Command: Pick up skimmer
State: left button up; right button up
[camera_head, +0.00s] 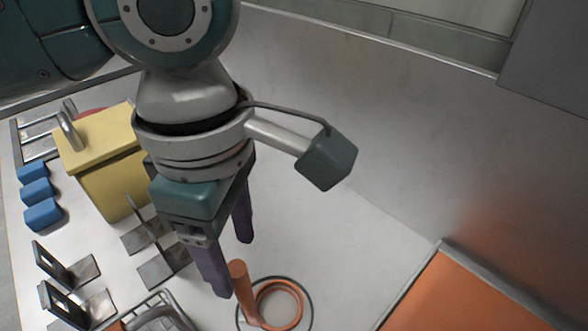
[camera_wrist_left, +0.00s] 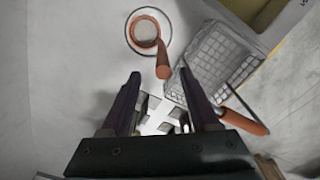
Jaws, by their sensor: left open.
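The skimmer appears to be the round item with an orange ring (camera_head: 279,305) and an orange handle (camera_head: 240,284) that rises from its side, at the bottom of the head view. The left wrist view shows its ring (camera_wrist_left: 145,46) at the top and its handle (camera_wrist_left: 162,62) pointing down. My left gripper (camera_head: 232,268) is open, its dark purple fingers pointing down near the handle. In the left wrist view the handle's end lies just beyond and between the two fingertips (camera_wrist_left: 160,75). I cannot tell how far apart they are in depth. My right gripper is not in view.
A wire basket (camera_head: 160,316) with an orange handle (camera_wrist_left: 247,117) stands beside the skimmer. Metal brackets (camera_head: 68,270), blue blocks (camera_head: 38,190) and a yellow box (camera_head: 108,175) stand to the left. An orange panel (camera_head: 470,290) is at lower right. The surface right of the gripper is clear.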

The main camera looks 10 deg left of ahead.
aim_at(243, 289)
pick_arm(q)
jog(key=shift+s+f, duration=0.15)
jog(key=shift+f, duration=0.45)
jog(key=shift+s+f, duration=0.15)
jog(key=shift+f, duration=0.45)
notch_tip(243, 289, down, 6)
jog(key=shift+r+b, duration=0.2)
jog(key=shift+b, duration=0.15)
grip_shut()
jog(key=shift+w, duration=0.1)
